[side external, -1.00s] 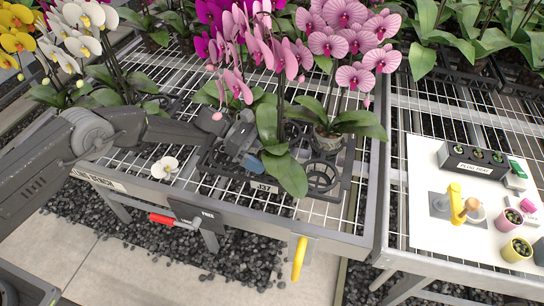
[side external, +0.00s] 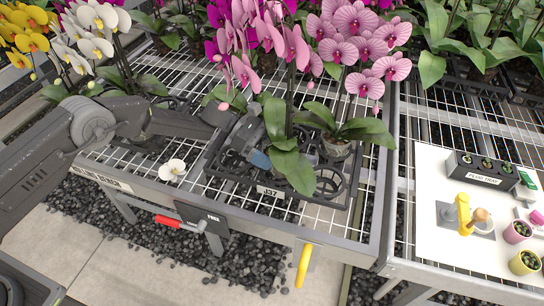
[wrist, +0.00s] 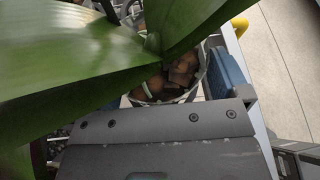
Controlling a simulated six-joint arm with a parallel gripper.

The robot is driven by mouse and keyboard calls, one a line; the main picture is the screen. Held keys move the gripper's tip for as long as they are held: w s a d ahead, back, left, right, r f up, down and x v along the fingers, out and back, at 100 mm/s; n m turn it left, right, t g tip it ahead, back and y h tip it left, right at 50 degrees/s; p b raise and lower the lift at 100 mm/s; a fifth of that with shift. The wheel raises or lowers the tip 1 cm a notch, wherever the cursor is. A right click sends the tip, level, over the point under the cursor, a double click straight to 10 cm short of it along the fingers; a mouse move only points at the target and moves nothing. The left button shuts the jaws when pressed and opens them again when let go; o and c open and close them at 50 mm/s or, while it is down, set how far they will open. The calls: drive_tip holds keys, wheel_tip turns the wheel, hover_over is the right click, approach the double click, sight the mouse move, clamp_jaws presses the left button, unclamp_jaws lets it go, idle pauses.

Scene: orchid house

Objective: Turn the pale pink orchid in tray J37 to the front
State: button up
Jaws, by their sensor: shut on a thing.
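The pale pink orchid (side external: 294,46) stands in tray J37 (side external: 336,201), its blooms hanging on the left and its long leaves (side external: 299,172) drooping over the tray's front. My gripper (side external: 260,150) is low at the left of this plant, shut on its pot. In the side view the leaves hide most of the pot and the far finger. In the wrist view the pot (wrist: 142,97), filled with bark chunks, sits beside a blue finger pad (wrist: 230,75). Broad green leaves (wrist: 70,52) cover the left of that view.
A second orchid with striped pink blooms (side external: 356,45) stands close on the right, in a clear pot (side external: 336,149). Magenta orchids crowd behind. A fallen white bloom (side external: 172,169) lies on the bench's front left. A white work board (side external: 433,180) is on the right bench.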

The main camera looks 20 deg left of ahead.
sight(281, 137)
wheel_tip(281, 137, up, 6)
drive_tip(key=shift+d+r, duration=0.15)
drive_tip(key=shift+s+d+f+n+t+h, duration=0.1)
drive_tip(key=shift+d+f+n+t+h, duration=0.15)
drive_tip(key=shift+n+t, duration=0.4)
drive_tip(key=f+n+t, duration=0.2)
drive_tip(key=shift+s+a+f+t, duration=0.1)
drive_tip(key=shift+s+f+t, duration=0.15)
drive_tip(key=shift+t, duration=0.1)
drive_tip(key=shift+s+a+f+n+t, duration=0.1)
drive_tip(key=shift+a+f+n+t, duration=0.1)
drive_tip(key=shift+f+n+t, duration=0.25)
drive_tip(key=shift+f, duration=2.2)
wheel_tip(281, 137, up, 8)
drive_tip(key=shift+r, duration=0.2)
drive_tip(key=shift+f, duration=4.65)
